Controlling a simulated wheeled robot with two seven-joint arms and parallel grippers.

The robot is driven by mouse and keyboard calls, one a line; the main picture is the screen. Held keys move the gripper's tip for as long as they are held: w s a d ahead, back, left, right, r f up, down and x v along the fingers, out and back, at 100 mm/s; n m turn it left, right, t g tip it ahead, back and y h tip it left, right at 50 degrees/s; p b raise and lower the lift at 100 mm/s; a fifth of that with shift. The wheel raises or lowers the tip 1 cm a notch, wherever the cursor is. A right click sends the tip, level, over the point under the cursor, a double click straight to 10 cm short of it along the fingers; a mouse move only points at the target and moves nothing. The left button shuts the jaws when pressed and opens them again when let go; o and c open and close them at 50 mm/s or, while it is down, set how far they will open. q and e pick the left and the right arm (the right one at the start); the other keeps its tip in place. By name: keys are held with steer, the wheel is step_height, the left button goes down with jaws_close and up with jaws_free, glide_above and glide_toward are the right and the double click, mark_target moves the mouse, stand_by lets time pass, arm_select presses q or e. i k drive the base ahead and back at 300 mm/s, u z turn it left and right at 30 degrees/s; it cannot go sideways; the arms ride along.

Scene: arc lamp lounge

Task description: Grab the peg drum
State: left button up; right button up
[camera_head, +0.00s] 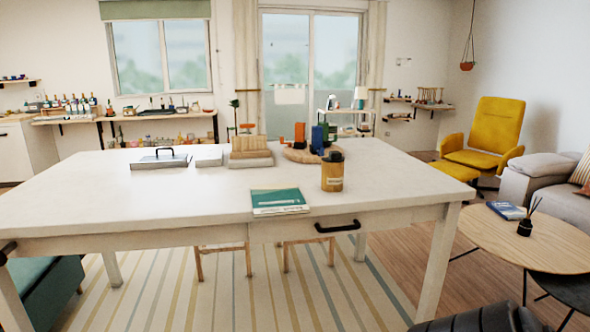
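An amber-yellow cylinder with a dark lid and a pale label (332,176) stands upright near the front edge of the white table, right of its middle. It looks most like the peg drum, but the label is too small to read. It stands clear in front of the other items, with nothing touching it. The white table (180,213) is broad and has a drawer with a black handle (338,227). Neither of my grippers shows. A dark shape at the bottom right edge may be part of my arm.
A teal-covered book (278,201) lies at the table's front edge, left of the cylinder. Behind are a wooden block stack (250,146), a metal tray with a handle (160,159), and orange and blue items (318,138). A round wooden table (500,240) stands right. The table's left front is bare.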

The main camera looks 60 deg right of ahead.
mark_target(332, 181)
steer(key=z, duration=0.65)
steer(key=i, duration=1.2)
steer(key=z, duration=1.15)
